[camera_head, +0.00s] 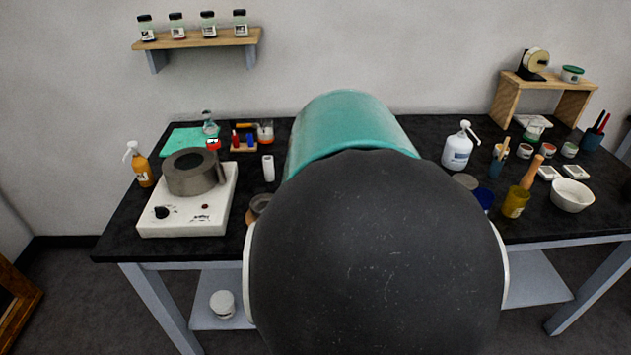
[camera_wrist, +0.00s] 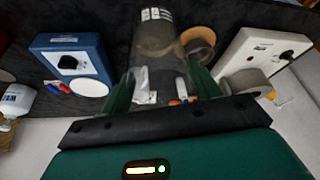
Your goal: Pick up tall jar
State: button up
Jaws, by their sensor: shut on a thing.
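The tall jar (camera_wrist: 155,42) is a clear, see-through cylinder with a white label at the picture's top edge in the wrist view. My gripper (camera_wrist: 162,86) has one green finger on each side of it and is shut on it. Small white and orange things show through or just behind the glass. I cannot tell whether the jar's base touches the table. In the head view my arm hides the jar and my gripper.
A hotplate (camera_head: 187,218) with a grey pot (camera_head: 188,176) stands at the left on the black table. A blue device (camera_wrist: 82,48) and a round tan thing (camera_wrist: 199,42) are near the jar. A pump bottle (camera_head: 457,150) and white bowl (camera_head: 572,196) stand at the right.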

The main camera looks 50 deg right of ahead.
jog(key=shift+s+a+r, duration=0.3)
jog(key=shift+a, duration=0.35)
jog(key=shift+s+a+r, duration=0.3)
jog(key=shift+a+r, duration=0.05)
jog(key=shift+a, duration=0.3)
jog(key=shift+s+a+r, duration=0.3)
jog(key=shift+a, duration=0.35)
